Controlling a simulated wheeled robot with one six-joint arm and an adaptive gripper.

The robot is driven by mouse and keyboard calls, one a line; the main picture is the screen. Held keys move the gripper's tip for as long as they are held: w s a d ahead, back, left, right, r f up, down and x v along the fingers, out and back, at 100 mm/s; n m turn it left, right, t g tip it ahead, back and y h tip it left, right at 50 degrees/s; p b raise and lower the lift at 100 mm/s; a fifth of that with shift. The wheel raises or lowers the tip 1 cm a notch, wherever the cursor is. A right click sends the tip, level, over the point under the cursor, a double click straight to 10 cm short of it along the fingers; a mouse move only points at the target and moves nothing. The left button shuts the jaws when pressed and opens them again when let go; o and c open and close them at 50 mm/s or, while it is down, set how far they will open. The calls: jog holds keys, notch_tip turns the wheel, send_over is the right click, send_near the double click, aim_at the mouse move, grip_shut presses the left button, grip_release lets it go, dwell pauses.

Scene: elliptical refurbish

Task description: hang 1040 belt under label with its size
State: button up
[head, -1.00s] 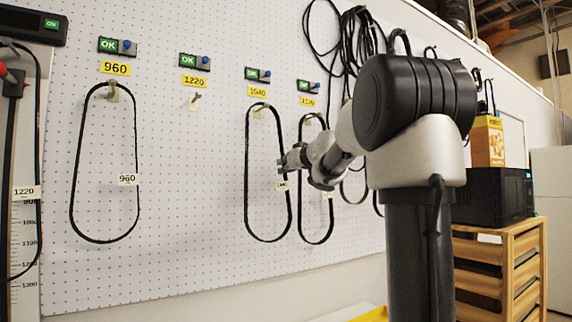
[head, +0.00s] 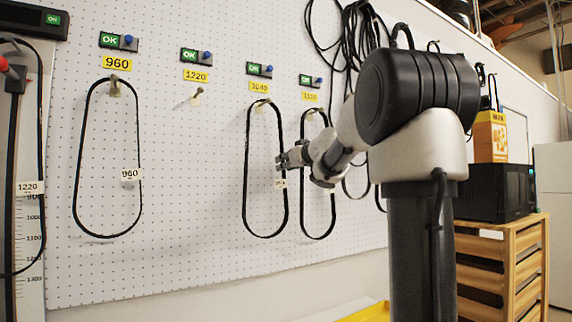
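The 1040 belt (head: 246,180), a thin black loop with a small white tag (head: 280,183), hangs from a peg under the yellow 1040 label (head: 260,87). My gripper (head: 282,160) is at the right strand of this belt, just above the tag. It is too small to tell whether the fingers are open, shut or touching the belt. An OK sign (head: 259,69) is above the label.
The 960 belt (head: 76,170) hangs at the left. The 1220 peg (head: 196,94) is empty. Another belt (head: 304,205) hangs close on the right, partly behind my arm. A belt tagged 1220 (head: 43,130) hangs at the far left.

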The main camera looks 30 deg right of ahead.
jog(key=s+r, duration=0.1)
jog(key=s, duration=1.1)
jog(key=shift+d+r, duration=0.25)
jog(key=shift+r, duration=0.05)
